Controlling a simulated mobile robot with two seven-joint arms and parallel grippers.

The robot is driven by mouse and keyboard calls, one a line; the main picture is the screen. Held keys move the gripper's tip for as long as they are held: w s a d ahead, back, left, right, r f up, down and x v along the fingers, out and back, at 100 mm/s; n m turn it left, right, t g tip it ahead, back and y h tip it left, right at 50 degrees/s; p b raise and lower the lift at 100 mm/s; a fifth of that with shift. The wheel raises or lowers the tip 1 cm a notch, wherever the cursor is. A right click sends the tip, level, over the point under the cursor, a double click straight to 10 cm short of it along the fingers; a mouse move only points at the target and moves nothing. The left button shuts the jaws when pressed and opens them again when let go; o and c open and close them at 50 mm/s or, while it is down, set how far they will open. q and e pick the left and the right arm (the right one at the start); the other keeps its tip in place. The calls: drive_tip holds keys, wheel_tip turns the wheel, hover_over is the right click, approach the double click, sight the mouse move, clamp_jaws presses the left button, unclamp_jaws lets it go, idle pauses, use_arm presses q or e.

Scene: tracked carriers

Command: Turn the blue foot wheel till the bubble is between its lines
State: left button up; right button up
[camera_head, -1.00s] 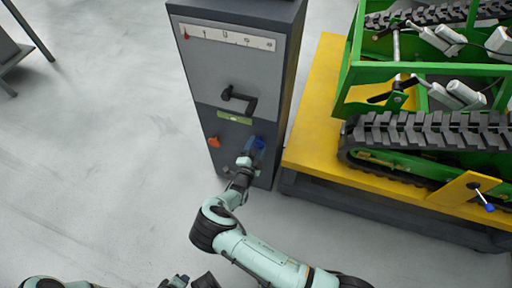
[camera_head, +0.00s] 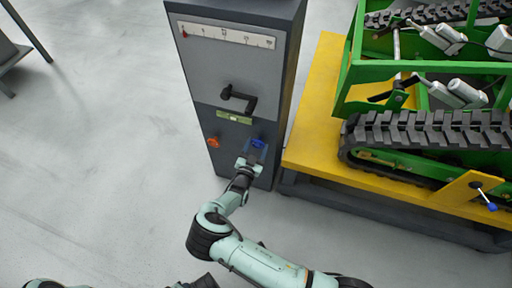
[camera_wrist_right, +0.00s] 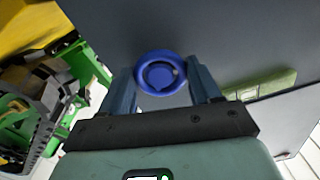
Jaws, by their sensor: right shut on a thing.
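The blue foot wheel (camera_head: 258,144) is low on the right of the grey cabinet's front. My right gripper (camera_head: 254,150) is shut on it, and in the right wrist view the fingers stand on either side of the round blue wheel (camera_wrist_right: 160,74). The yellow-green level vial (camera_head: 234,117) is on the cabinet front, above and left of the wheel. It also shows in the right wrist view (camera_wrist_right: 262,86), right of the fingers. A paler spot shows near the vial's middle, but I cannot tell the bubble's place against its lines. My left gripper's fingers are out of view.
An orange wheel (camera_head: 213,142) is left of the blue one. A black crank handle (camera_head: 239,98) and a white scale strip (camera_head: 226,36) are higher on the cabinet (camera_head: 212,68). A yellow platform (camera_head: 316,108) with a green tracked carrier (camera_head: 350,75) stands close on the right.

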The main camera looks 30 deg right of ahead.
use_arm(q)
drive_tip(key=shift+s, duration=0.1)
use_arm(e)
drive_tip(key=shift+s+f, duration=0.1)
idle(0.4)
drive_tip(key=o, duration=1.1)
drive_tip(key=shift+c, duration=0.2)
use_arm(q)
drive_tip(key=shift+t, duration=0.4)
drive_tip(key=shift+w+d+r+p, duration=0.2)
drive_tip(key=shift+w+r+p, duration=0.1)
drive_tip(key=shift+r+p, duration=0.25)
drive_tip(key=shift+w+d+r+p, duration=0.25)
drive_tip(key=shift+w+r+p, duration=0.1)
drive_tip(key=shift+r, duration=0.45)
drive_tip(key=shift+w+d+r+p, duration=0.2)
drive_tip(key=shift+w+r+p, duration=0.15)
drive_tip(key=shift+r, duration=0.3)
use_arm(e)
drive_tip(key=v, duration=1.3)
drive_tip(key=shift+s, duration=0.15)
drive_tip(key=shift+a, duration=0.1)
